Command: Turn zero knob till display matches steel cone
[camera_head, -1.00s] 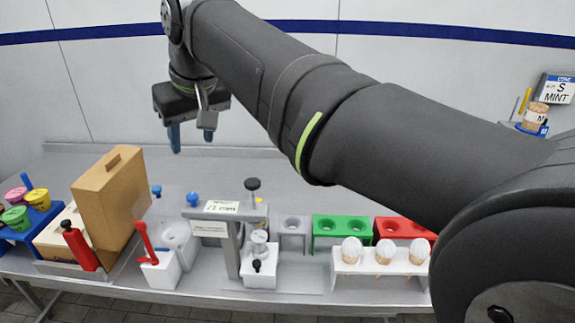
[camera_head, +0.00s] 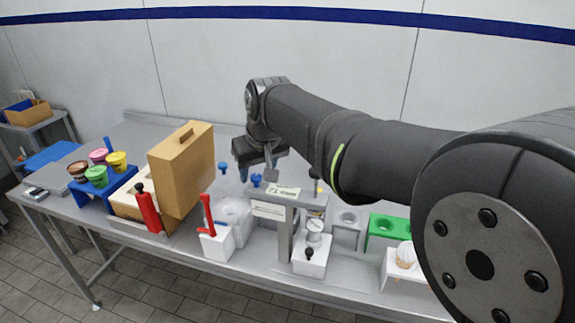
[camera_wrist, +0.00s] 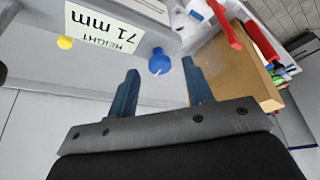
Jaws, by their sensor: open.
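The display (camera_wrist: 105,28) appears upside down in the wrist view and reads "HEIGHT 71 mm". In the head view, the display (camera_head: 283,191) sits on top of the grey gauge stand. A blue knob (camera_wrist: 159,62) stands beside the display housing, and a small yellow knob (camera_wrist: 65,43) shows at its other side; I see no label naming the zero knob. My gripper (camera_wrist: 160,72) is open, with its fingers to either side of the blue knob in the picture; contact is not visible. A small pale metallic piece (camera_head: 314,226) under the stand may be the steel cone; its markings are unreadable.
A tan wooden case (camera_head: 185,165) stands upright left of my gripper. Green (camera_head: 387,226) and grey holders stand right. Coloured tubs (camera_head: 97,175) fill a blue rack.

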